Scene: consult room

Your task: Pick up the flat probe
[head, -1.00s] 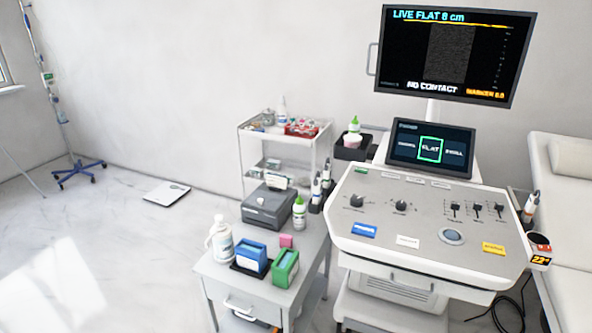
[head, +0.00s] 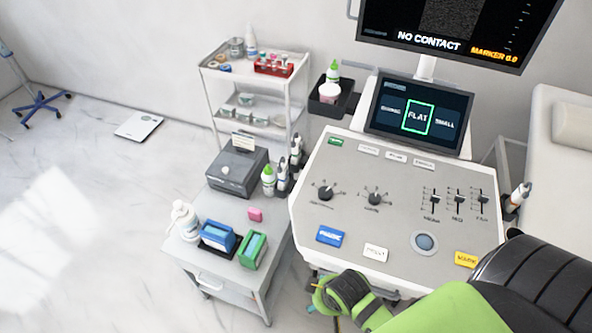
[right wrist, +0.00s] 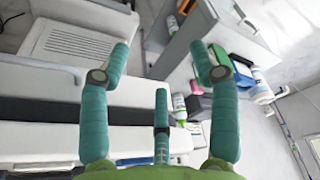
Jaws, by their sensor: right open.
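Several probes with white bodies and dark lower parts stand in holders. One probe (head: 518,196) is at the console's right side, and a pair, a front one (head: 282,174) and a rear one (head: 296,152), is at its left, beside a green-capped bottle. I cannot tell from their shape which is the flat probe. The console's small screen (head: 419,116) has "FLAT" framed in green. My right gripper (head: 332,297) is low in front of the console's front edge, apart from the probes. In the right wrist view its teal fingers (right wrist: 160,65) are spread and empty. My left gripper is not in view.
The console panel (head: 400,222) has knobs and sliders. A grey cart (head: 200,255) at left holds a blue box (head: 217,238), a green box (head: 252,251), a white bottle (head: 186,221) and a printer-like box (head: 237,172). A shelf trolley (head: 255,90) stands behind.

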